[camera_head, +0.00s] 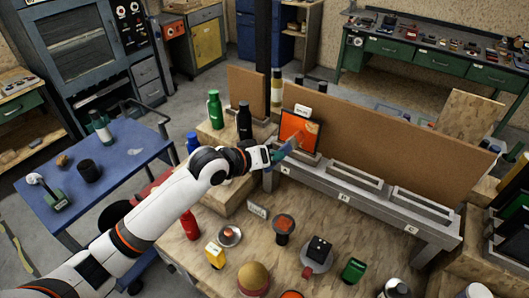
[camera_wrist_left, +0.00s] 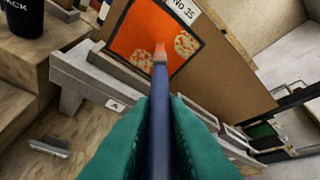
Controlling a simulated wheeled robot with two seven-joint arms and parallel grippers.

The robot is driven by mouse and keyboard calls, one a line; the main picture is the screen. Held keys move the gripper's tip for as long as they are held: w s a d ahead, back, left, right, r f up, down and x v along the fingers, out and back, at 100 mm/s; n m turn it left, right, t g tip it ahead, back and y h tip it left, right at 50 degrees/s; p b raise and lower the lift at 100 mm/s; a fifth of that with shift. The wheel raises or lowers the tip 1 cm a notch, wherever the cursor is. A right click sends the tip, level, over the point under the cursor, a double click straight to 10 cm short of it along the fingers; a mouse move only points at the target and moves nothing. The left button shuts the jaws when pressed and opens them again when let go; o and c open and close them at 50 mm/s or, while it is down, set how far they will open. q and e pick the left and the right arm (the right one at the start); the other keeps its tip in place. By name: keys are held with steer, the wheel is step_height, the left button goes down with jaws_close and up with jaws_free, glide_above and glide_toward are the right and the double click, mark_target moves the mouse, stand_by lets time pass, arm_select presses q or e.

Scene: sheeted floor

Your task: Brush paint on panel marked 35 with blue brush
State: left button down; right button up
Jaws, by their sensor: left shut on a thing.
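The panel marked 35 (camera_head: 299,130) stands upright in a holder on the bench's raised rail. In the left wrist view the panel (camera_wrist_left: 137,37) is orange with pale blotches in a dark frame, and its white label (camera_wrist_left: 184,11) reads No 35. My left gripper (camera_head: 277,156) is shut on the blue brush (camera_wrist_left: 160,110), whose handle lies between the teal fingers. The brush tip (camera_wrist_left: 160,52) overlaps the lower part of the panel's face in the wrist view; I cannot tell for sure whether it touches. My right gripper is not in view.
A wooden workbench (camera_head: 230,268) carries several cans, jars and bottles in front of the rail. Empty holders (camera_head: 352,176) sit right of the panel. A brown backboard (camera_head: 400,148) rises behind. A blue table (camera_head: 115,165) stands at left.

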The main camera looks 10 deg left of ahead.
arm_select(q)
steer(key=shift+s+d, duration=0.85)
steer(key=shift+d, duration=1.45)
steer(key=shift+w+a+r, duration=0.75)
steer(key=shift+w+a, duration=1.45)
steer(key=shift+a, duration=3.55)
steer(key=s+d+r, duration=0.1)
steer(key=s+d, duration=0.3)
steer(key=d, duration=0.7)
steer(key=shift+d+r, duration=0.2)
steer(key=shift+d, duration=0.1)
steer(key=shift+s+a+r, duration=0.15)
steer(key=shift+s+a, duration=0.2)
steer(key=shift+s, duration=0.55)
steer(key=shift+s+a+r, duration=0.1)
steer(key=shift+s+a, duration=0.25)
steer(key=shift+s, duration=0.6)
steer(key=shift+s+a+r, duration=0.15)
steer(key=shift+s+a, duration=0.2)
steer(key=shift+s, duration=0.55)
